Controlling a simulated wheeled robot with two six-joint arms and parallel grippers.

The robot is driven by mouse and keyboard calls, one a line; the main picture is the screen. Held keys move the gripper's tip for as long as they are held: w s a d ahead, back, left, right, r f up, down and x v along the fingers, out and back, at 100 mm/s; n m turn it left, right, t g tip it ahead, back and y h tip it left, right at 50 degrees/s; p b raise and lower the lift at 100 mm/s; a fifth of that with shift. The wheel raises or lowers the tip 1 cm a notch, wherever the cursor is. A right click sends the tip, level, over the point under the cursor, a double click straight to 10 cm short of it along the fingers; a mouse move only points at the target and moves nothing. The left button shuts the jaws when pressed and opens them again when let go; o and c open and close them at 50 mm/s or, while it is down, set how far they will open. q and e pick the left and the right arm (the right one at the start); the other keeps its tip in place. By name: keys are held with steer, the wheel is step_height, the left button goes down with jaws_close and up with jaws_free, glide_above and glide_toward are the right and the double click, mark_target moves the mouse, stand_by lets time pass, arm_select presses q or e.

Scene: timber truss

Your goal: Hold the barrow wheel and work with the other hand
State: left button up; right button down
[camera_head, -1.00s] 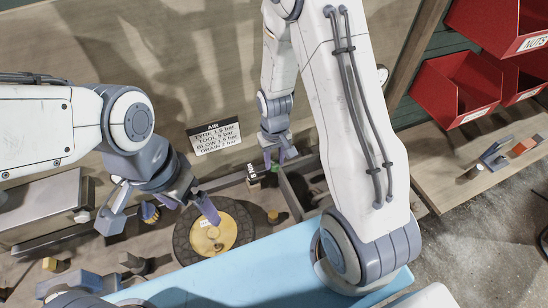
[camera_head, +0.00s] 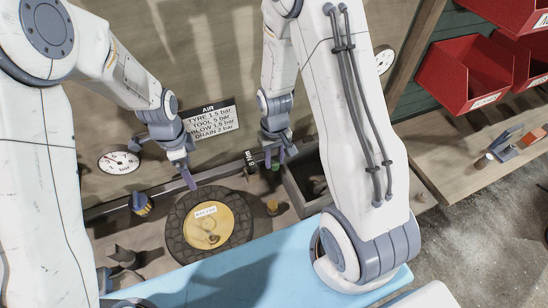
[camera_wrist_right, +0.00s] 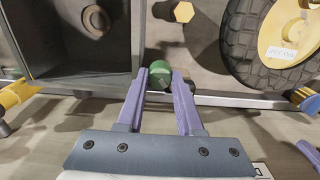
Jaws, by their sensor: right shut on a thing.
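The barrow wheel, a black tyre with a yellow hub and a small white label, lies flat on the bench (camera_head: 180,245). Part of it shows at the upper right of the right wrist view (camera_wrist_right: 236,45). My left gripper (camera_head: 187,180) is above the wheel's back edge, apart from it as far as I can see; its jaw opening is unclear. My right gripper (camera_head: 275,163) is behind and right of the wheel, shut on a green round knob (camera_wrist_right: 159,80) at the rail. The knob sits between its purple fingertips.
An open grey tray (camera_head: 300,190) stands right of the wheel. A yellow hex piece (camera_head: 272,207) lies between them. A pressure sign (camera_head: 212,120) and gauge (camera_head: 118,161) are behind.

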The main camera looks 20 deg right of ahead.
mark_target(200, 192)
arm_select(q)
step_height(200, 192, down, 12)
steer(key=b, duration=0.9)
steer(key=shift+r+b, duration=0.15)
steer(key=shift+b, duration=0.25)
arm_select(e)
step_height(200, 192, down, 10)
steer(key=shift+f, duration=0.1)
arm_select(q)
steer(key=shift+c, duration=0.3)
jaws_close()
